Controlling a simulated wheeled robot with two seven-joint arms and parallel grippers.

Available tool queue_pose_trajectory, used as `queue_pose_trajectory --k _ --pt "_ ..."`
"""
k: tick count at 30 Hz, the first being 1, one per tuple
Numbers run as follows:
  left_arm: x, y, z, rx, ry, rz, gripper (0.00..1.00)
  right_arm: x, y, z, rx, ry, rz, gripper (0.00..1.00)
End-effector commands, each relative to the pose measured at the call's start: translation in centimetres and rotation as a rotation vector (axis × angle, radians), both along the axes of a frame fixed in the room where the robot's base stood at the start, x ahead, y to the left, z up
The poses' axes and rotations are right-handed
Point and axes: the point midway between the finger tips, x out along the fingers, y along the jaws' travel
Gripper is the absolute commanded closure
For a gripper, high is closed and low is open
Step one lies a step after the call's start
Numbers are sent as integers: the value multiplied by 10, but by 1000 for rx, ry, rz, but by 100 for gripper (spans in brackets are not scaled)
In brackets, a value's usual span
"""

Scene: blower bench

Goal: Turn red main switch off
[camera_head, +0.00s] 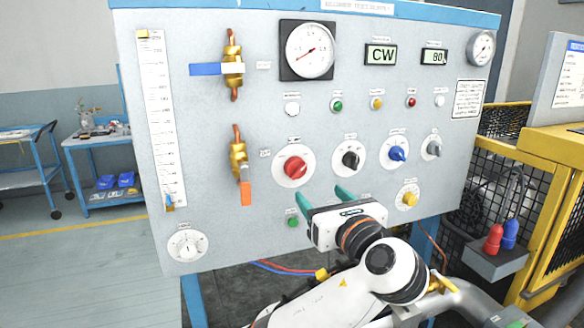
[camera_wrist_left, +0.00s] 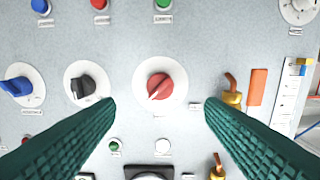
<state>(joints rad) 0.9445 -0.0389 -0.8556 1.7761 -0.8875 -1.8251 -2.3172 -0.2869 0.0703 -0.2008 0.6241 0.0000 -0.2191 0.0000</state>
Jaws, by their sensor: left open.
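The red main switch (camera_head: 295,168) is a round red knob on a white disc, in the middle of the upright panel. It also shows near the centre of the left wrist view (camera_wrist_left: 160,86), with a light pointer mark slanting to the lower left there. My left gripper (camera_head: 324,198) is open and empty, with its green fingers pointing at the panel, below and right of the red knob in the head view. In the left wrist view the fingers of the gripper (camera_wrist_left: 160,106) are spread wide on either side of the knob, apart from it. My right gripper is not in view.
A black knob (camera_head: 351,160) and a blue knob (camera_head: 397,154) sit right of the red one. A brass valve with an orange handle (camera_head: 246,192) is close on its left. Dials and displays are above; a yellow cage (camera_head: 490,169) stands right.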

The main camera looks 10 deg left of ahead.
Motion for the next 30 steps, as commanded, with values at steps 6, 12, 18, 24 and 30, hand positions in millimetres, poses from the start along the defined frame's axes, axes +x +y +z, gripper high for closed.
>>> queue_pose_trajectory --k 6,12,18,24,30 --pt "22 16 2 3 2 4 37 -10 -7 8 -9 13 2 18" --pt "57 40 2 3 2 6 37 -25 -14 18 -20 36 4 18" --pt "84 58 1 2 1 3 37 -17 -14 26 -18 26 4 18" --pt "97 66 -1 -1 2 1 37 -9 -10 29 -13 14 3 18" --pt "99 67 -1 -1 0 1 37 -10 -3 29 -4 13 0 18"
